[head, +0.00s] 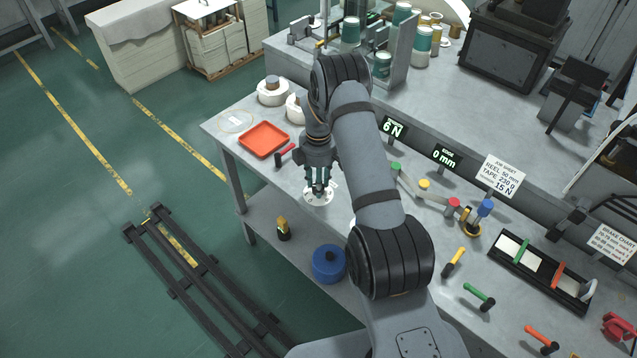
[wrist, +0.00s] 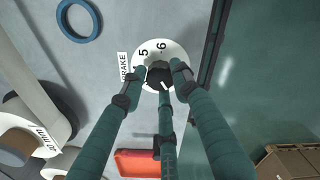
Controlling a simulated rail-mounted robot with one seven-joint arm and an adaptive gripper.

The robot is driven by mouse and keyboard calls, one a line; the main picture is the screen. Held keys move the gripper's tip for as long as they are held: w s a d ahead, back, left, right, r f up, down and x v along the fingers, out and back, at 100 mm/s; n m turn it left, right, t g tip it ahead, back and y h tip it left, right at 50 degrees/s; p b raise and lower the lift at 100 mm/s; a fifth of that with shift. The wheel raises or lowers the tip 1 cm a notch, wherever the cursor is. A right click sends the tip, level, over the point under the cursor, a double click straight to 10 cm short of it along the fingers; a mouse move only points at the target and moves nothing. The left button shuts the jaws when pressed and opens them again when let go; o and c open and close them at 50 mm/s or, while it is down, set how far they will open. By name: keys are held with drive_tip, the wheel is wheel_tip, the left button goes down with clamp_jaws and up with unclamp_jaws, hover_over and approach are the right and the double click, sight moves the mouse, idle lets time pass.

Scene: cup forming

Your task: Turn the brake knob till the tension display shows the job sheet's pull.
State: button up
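The brake knob (wrist: 159,75) is black with a white mark and sits on a round white dial (wrist: 179,49). The figures 5 and 6 show beside a BRAKE label (wrist: 124,67); fingers hide other parts of the dial. My gripper (wrist: 160,72) points down, its three teal fingers around the knob; I cannot tell whether they press on it. In the head view my gripper (head: 319,188) is over the dial (head: 317,199) near the bench's front edge. The tension display (head: 392,128) reads 6 N. The job sheet (head: 503,175) reads reel 50 mm, tape 230 g, 15 N.
An orange tray (head: 264,139) and a red-handled tool (head: 285,155) lie left of my gripper. An edge display (head: 446,157) reads 0 mm. A brake chart (head: 612,241) stands at the right, too small to read fully. A blue ring (wrist: 79,20) lies near the dial.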

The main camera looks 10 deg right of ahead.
drive_tip(key=c, duration=0.6)
drive_tip(key=shift+f+m+b, duration=0.1)
drive_tip(key=shift+m+b, duration=0.2)
drive_tip(key=shift+b, duration=0.15)
drive_tip(key=shift+f+m+b, duration=0.15)
drive_tip(key=shift+m+b, duration=0.75)
drive_tip(key=shift+b, duration=0.1)
drive_tip(key=m+b, duration=0.3)
drive_tip(key=m, duration=0.1)
drive_tip(key=shift+b, duration=0.35)
drive_tip(key=m+b, duration=0.3)
drive_tip(key=m, duration=0.2)
drive_tip(key=shift+m+b, duration=0.4)
drive_tip(key=m+b, duration=0.2)
drive_tip(key=m, duration=0.2)
drive_tip(key=shift+s, duration=0.1)
drive_tip(key=shift+r+m, duration=0.2)
drive_tip(key=shift+m, duration=0.1)
drive_tip(key=o, duration=1.1)
